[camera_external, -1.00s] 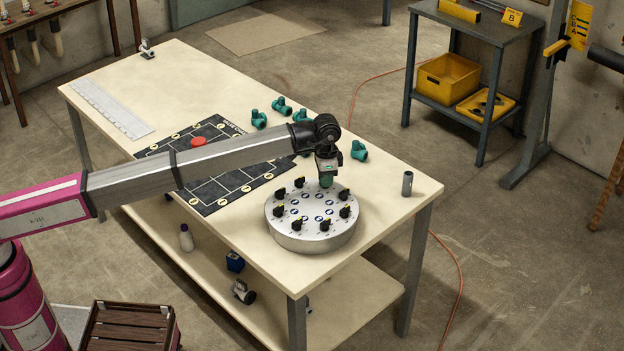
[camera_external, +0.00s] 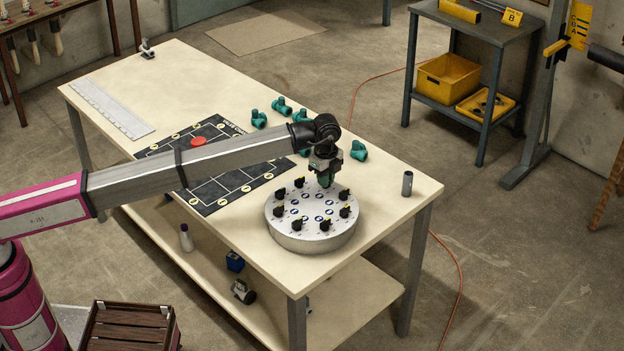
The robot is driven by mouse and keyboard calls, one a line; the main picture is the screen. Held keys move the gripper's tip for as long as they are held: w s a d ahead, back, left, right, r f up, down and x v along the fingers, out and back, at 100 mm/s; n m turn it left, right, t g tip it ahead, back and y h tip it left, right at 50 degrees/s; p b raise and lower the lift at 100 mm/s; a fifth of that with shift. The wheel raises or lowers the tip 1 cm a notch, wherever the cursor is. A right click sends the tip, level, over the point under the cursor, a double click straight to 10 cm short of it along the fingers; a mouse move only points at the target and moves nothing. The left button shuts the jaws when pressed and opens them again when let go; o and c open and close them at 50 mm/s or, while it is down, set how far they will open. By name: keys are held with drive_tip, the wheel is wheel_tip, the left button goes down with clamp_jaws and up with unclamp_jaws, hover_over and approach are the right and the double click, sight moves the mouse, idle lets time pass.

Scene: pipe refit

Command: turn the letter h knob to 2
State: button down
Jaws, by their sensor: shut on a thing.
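A round grey-white panel (camera_external: 311,238) stands on the near right part of the workbench. A ring of several black knobs with yellow marks sits on its top, one of them at the front (camera_external: 298,224). Blue-and-white round signs lie inside the ring; their letters and the dial numbers are too small to read. My gripper (camera_external: 325,184) points down at the back of the ring and is shut on a knob there. Its fingers hide that knob, so I cannot tell its letter or its setting.
Teal pipe fittings (camera_external: 359,151) lie behind my gripper. A grey cylinder (camera_external: 407,183) stands to the right. A black grid mat (camera_external: 215,190) with a red disc (camera_external: 198,141) lies to the left. The bench (camera_external: 386,220) is bare around the panel's right side.

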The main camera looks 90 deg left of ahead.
drive_tip(key=m, duration=0.5)
drive_tip(key=shift+r+m, duration=0.1)
drive_tip(key=shift+m, duration=0.3)
idle(0.4)
drive_tip(key=c, duration=1.2)
unclamp_jaws()
drive_tip(key=shift+o, duration=0.2)
wheel_tip(320, 180, up, 11)
